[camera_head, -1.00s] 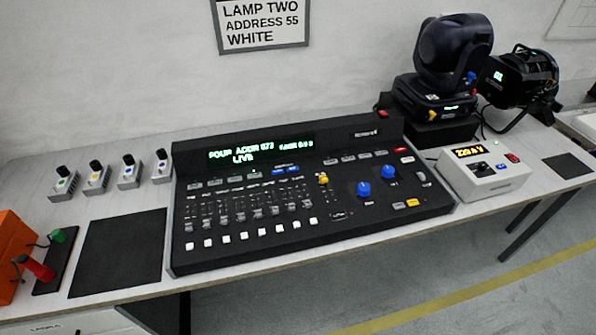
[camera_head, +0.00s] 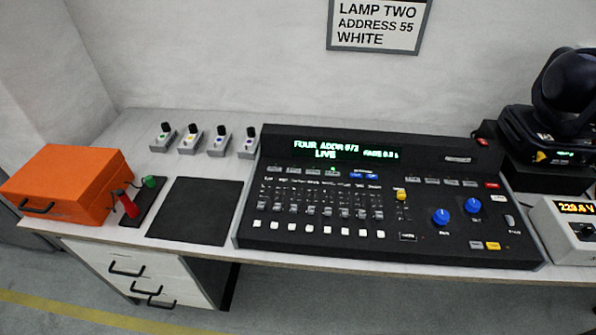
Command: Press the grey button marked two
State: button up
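The black lighting console (camera_head: 400,250) stands on the bench in the middle and right of the head view. A row of several small grey buttons (camera_head: 294,171) runs under its display, above the faders. Their markings are too small to read, so I cannot tell which one is marked two. A small green light shows by the rightmost of them. The green display (camera_head: 330,150) reads "FOUR", an address that looks like 073, and "LIVE". My gripper is not in view.
Several small toggle boxes (camera_head: 190,140) stand behind a black mat (camera_head: 200,211). An orange case (camera_head: 70,183) and red and green handles (camera_head: 128,203) are at the left. A moving-head lamp (camera_head: 566,100) and a meter box (camera_head: 572,240) are at the right.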

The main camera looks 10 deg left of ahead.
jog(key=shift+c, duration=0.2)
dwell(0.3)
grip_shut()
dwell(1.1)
